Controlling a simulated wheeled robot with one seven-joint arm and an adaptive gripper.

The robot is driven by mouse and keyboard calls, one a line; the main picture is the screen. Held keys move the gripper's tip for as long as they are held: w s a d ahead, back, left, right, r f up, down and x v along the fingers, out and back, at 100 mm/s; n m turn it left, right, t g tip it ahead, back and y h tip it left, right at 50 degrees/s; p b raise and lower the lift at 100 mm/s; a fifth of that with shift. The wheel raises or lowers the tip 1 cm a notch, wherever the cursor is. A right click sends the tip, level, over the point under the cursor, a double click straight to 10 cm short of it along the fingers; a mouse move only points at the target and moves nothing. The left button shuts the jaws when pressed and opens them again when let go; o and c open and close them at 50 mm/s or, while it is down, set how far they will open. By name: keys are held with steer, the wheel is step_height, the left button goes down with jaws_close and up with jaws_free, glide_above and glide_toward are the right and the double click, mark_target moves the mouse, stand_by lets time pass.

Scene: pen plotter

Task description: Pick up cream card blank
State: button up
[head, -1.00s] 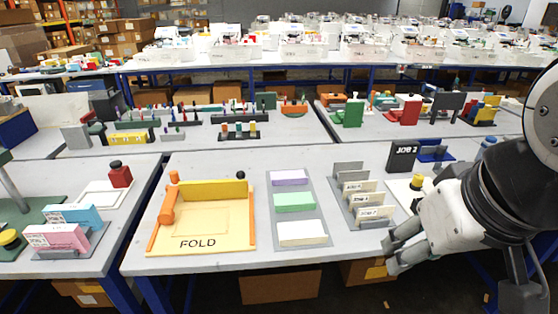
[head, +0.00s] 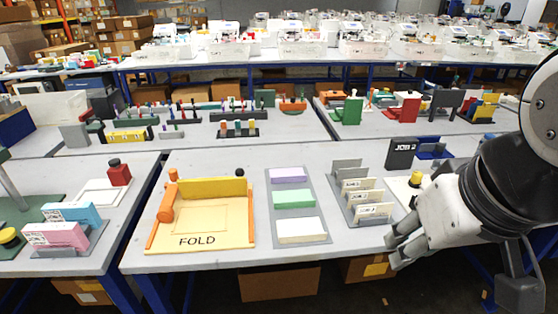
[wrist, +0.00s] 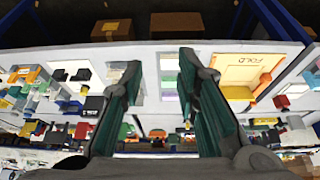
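The cream card blank appears to be the whitish block (head: 301,230) at the front of a grey tray (head: 325,241), with a green block (head: 294,198) and a lilac block (head: 289,175) behind it. In the wrist view the whitish block (wrist: 169,63) shows beyond and between my fingertips. My gripper (head: 392,251) is at the table's front right, right of the tray and apart from it. In the wrist view my gripper (wrist: 158,62) has its two fingers spread with nothing between them.
A wooden FOLD board (head: 208,241) with an orange roller and yellow bar lies left of the tray. A grey rack (head: 373,222) with upright labelled dividers stands between the tray and my gripper. A black JOB 2 sign (head: 401,154) is behind. Bare tabletop lies along the front edge.

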steer(key=w+a+m+g, duration=0.2)
steer(key=w+m, duration=0.3)
steer(key=w, duration=0.6)
steer(key=m+g+b, duration=0.2)
steer(key=m+g, duration=0.1)
steer(key=m, duration=1)
glide_above(303, 235)
step_height(303, 235, down, 22)
steer(key=f, duration=0.8)
steer(key=shift+s+a+f, duration=0.1)
steer(key=shift+s+a, duration=0.05)
steer(key=shift+s, duration=0.2)
steer(key=shift+w+d+f+p, duration=0.1)
steer(key=shift+w+f+p, duration=0.1)
steer(key=shift+f, duration=1.15)
steer(key=shift+w+d+f+p, duration=0.1)
steer(key=shift+w+f+p, duration=0.1)
steer(key=shift+f, duration=1.15)
jaws_close()
